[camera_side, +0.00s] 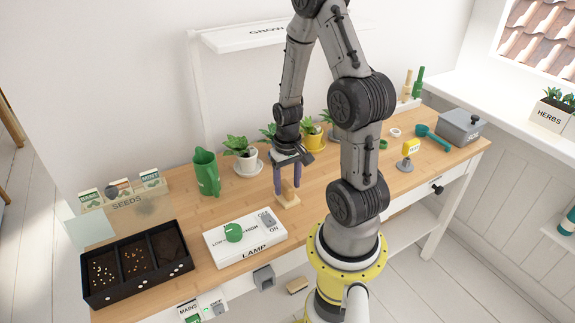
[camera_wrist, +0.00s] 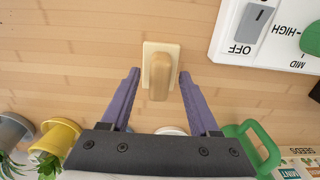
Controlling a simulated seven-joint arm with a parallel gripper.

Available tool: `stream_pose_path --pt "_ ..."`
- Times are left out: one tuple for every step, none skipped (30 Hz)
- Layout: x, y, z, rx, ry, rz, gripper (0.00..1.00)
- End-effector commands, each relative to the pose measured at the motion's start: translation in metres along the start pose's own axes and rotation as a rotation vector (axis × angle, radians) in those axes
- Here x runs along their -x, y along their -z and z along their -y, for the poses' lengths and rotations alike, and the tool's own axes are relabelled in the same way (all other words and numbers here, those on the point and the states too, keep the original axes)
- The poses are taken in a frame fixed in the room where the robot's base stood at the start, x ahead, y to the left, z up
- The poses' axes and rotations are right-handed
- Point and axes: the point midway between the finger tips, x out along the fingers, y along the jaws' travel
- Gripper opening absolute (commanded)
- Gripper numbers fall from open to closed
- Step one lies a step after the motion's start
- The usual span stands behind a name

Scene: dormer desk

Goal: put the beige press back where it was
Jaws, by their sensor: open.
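The beige press (camera_side: 287,199) stands upright on the desk, just behind the white lamp panel, with a flat base and a raised grip. My gripper (camera_side: 287,188) is open above it, with its purple fingers reaching down on either side of the grip. In the wrist view the press (camera_wrist: 160,54) lies between and slightly beyond the two fingertips (camera_wrist: 159,74), with a gap on each side. Whether the fingers touch it cannot be told from the side view, but the wrist view shows them apart.
The lamp panel (camera_side: 243,249) with a green knob is close in front. A green jug (camera_side: 207,172) and potted plants (camera_side: 240,152) stand behind. A pale stand (camera_side: 407,105) at the back right holds green and beige upright pieces. A black seed tray (camera_side: 137,265) is at the left.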

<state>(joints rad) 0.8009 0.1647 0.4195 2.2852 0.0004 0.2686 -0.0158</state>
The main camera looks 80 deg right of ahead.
Motion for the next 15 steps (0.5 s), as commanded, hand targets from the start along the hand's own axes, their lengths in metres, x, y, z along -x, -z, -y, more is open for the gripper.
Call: stream_pose_path --pt "0.011 0.002 0.000 0.000 0.000 -0.008 0.62" --pt "0.018 0.002 0.000 0.000 0.000 -0.010 0.62" --pt "0.027 0.002 0.000 0.000 0.000 -0.010 0.62" --pt "0.033 0.002 0.000 0.000 0.000 -0.010 0.62" --pt "0.040 0.002 0.000 0.000 0.000 -0.010 0.62" --pt "0.048 0.002 0.000 0.000 0.000 -0.010 0.62" --pt "0.054 0.002 0.000 0.000 0.000 -0.009 0.62" --pt "0.060 0.001 0.000 0.000 0.000 -0.008 0.62" --pt "0.067 0.002 0.000 0.000 0.000 -0.008 0.62" --pt "0.072 0.002 0.000 0.000 0.000 -0.008 0.62" --pt "0.077 0.001 0.000 0.000 0.000 -0.007 0.62" --pt "0.083 0.001 0.000 0.000 0.000 -0.006 0.62" --pt "0.086 0.001 0.000 0.000 0.000 -0.007 0.62" --pt "0.090 0.001 0.000 0.000 0.000 -0.005 0.62" --pt "0.093 0.001 0.000 0.000 0.000 -0.004 0.62"
